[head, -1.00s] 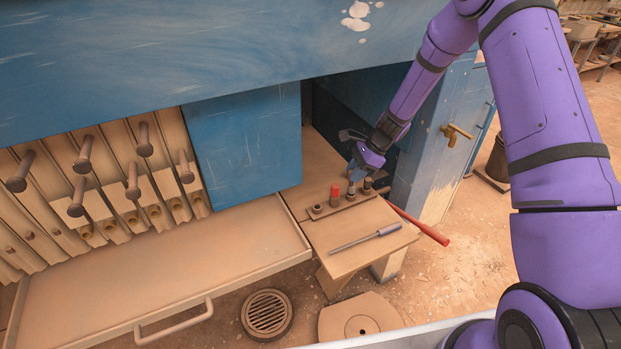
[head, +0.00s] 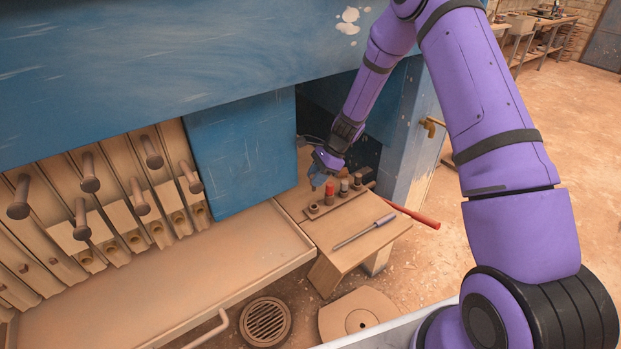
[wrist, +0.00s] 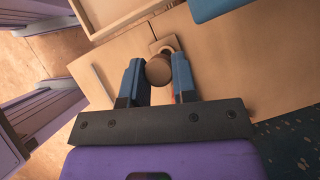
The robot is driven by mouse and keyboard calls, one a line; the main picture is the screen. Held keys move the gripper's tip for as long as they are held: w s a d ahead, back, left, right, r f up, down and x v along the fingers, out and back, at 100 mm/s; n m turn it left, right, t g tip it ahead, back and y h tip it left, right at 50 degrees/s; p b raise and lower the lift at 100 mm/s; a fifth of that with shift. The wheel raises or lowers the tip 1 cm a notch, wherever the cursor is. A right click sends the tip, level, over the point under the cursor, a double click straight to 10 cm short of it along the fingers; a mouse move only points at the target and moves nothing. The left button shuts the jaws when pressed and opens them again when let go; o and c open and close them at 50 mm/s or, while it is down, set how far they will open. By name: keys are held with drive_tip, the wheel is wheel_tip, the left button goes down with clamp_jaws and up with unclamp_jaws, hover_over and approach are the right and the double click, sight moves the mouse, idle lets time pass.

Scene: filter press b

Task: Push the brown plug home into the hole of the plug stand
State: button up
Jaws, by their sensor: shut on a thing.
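The brown plug (wrist: 159,70) shows its round brown end between my fingertips in the wrist view. My gripper (wrist: 158,76) is shut on it; in the head view my gripper (head: 319,178) is over the left end of the plug stand (head: 338,202). The stand's open hole, a raised ring (head: 313,209), is at that left end, below the gripper. In the wrist view the ring (wrist: 167,45) shows just beyond the plug, partly covered. The plug seems apart from the ring and above it, but the exact gap is hard to tell. The fingers hide the plug in the head view.
A red plug (head: 329,192) and darker plugs (head: 344,187) stand along the stand, close right of the gripper. A red bar (head: 415,217) sticks out at right. A blue panel (head: 240,150) is close on the left.

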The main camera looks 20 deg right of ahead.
idle(0.4)
drive_tip(key=shift+f, duration=2.85)
drive_tip(key=shift+f, duration=0.9)
drive_tip(key=shift+r, duration=0.6)
drive_tip(key=shift+f, duration=0.6)
idle(0.8)
drive_tip(key=o, duration=1)
drive_tip(key=shift+d, duration=0.1)
